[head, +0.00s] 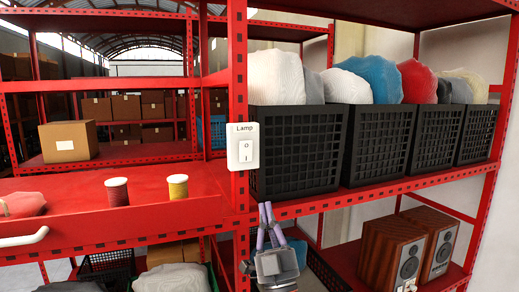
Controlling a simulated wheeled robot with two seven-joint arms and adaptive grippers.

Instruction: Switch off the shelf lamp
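A white switch plate (235,157) labelled "Lamp" is fixed to the front of the red shelf upright. Its rocker (246,152) has "O" at the top and "I" at the bottom. I cannot tell which half is pressed in. No lamp is clearly visible. My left gripper (266,207) points upward below and slightly right of the switch, apart from it, under the shelf edge. Its purple fingers meet at the tips with nothing between them. A small pale part at the bottom edge, before the speakers, may be my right gripper (407,286); too little shows to tell.
Two wooden speakers (392,252) stand below. A red spool (117,191) and a yellow spool (178,186) stand on the left shelf. The space before the switch looks clear.

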